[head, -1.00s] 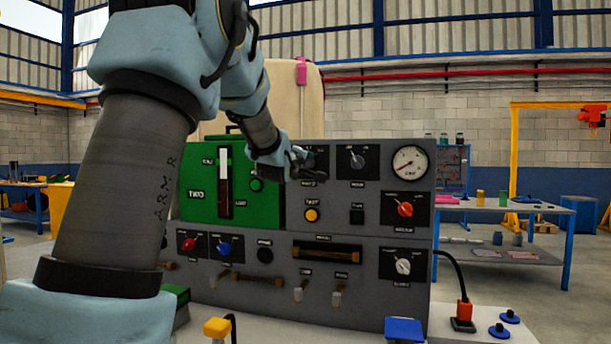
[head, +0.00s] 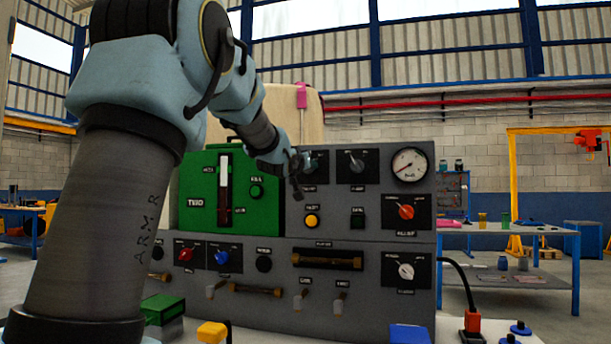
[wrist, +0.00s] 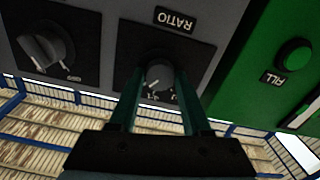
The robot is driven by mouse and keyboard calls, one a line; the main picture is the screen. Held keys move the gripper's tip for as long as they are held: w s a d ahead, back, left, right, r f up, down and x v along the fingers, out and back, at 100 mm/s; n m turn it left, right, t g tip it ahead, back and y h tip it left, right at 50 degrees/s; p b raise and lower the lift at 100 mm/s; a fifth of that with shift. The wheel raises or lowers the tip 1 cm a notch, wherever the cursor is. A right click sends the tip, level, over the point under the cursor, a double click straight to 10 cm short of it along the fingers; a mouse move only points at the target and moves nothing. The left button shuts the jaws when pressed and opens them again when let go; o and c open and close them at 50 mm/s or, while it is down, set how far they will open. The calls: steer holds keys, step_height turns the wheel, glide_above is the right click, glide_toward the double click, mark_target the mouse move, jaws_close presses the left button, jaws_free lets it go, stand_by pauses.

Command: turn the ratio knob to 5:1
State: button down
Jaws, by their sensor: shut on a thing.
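The ratio knob (wrist: 159,76) is a dark round knob with a pale pointer mark, on a black plate under the label RATIO, which appears upside down in the wrist view. My gripper (wrist: 158,84) has one finger on each side of the knob and is shut on it. Small white scale marks lie beside the knob, but the figures are too small and partly covered to read, so its setting is unclear. In the head view my gripper (head: 303,162) is at the upper part of the grey panel (head: 330,205), beside the green unit, and partly hides the ratio plate.
Close to the gripper are a second dark knob (head: 357,161) on the right and the green unit (head: 200,195) with its slider on the left. A gauge (head: 409,164), red knob (head: 406,212) and yellow button (head: 312,221) are nearby. Switches and handles fill the lower panel.

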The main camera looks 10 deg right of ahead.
steer(key=shift+f+m+b, duration=0.1)
steer(key=shift+m+b, duration=0.35)
steer(key=shift+m, duration=0.45)
steer(key=shift+c, duration=1.8)
jaws_free()
steer(key=b+v, duration=0.2)
steer(key=v, duration=0.8)
steer(key=shift+s+a, duration=0.15)
steer(key=shift+s, duration=0.25)
